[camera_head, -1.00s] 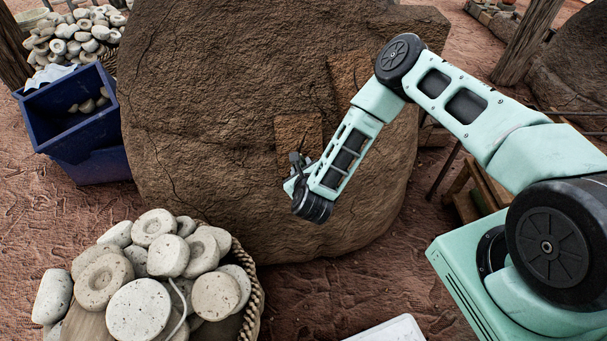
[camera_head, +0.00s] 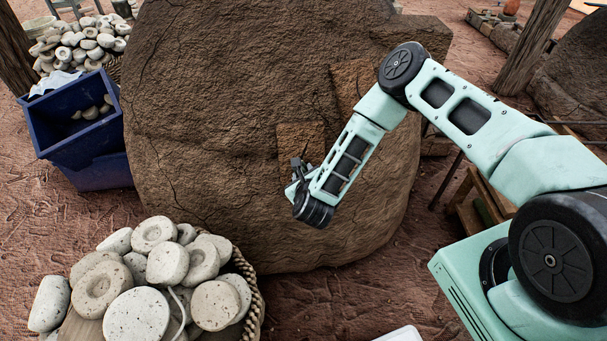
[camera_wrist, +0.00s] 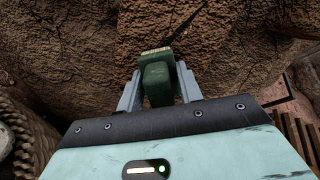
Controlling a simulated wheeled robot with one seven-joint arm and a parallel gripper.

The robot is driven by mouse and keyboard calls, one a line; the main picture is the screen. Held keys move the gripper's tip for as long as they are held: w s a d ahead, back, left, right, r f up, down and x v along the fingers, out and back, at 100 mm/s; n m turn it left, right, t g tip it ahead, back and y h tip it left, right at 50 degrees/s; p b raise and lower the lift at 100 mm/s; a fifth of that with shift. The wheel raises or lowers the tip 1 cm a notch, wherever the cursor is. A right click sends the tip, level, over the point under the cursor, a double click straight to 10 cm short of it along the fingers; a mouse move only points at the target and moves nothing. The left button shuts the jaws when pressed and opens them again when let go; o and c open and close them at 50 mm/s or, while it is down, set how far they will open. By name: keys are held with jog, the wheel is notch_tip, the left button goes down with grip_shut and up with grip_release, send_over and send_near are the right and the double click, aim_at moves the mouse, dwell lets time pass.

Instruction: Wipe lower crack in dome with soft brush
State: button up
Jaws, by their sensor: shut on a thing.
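The brown mud dome (camera_head: 230,70) fills the middle of the head view, with thin dark cracks in its surface. One crack (camera_head: 165,180) runs down its left side. My gripper (camera_head: 298,172) is in front of the dome's lower middle, near a squarish patch. In the wrist view my gripper (camera_wrist: 157,82) is shut on a brush with a dark green body (camera_wrist: 156,84). The pale bristle end (camera_wrist: 155,52) points at the dome (camera_wrist: 75,50). A dark crack (camera_wrist: 186,24) runs up and right from just beyond the bristles. I cannot tell whether the bristles touch the dome.
A basket (camera_head: 252,285) of pale round stones stands at the front left. A blue bin (camera_head: 70,135) stands left of the dome, with a stone heap (camera_head: 85,45) behind it. A wooden stand (camera_head: 480,195) is at the right. Bare reddish ground (camera_head: 330,300) lies in front.

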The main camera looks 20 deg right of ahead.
jog(key=shift+b+x, duration=0.4)
jog(key=shift+x, duration=0.4)
jog(key=shift+d, duration=0.1)
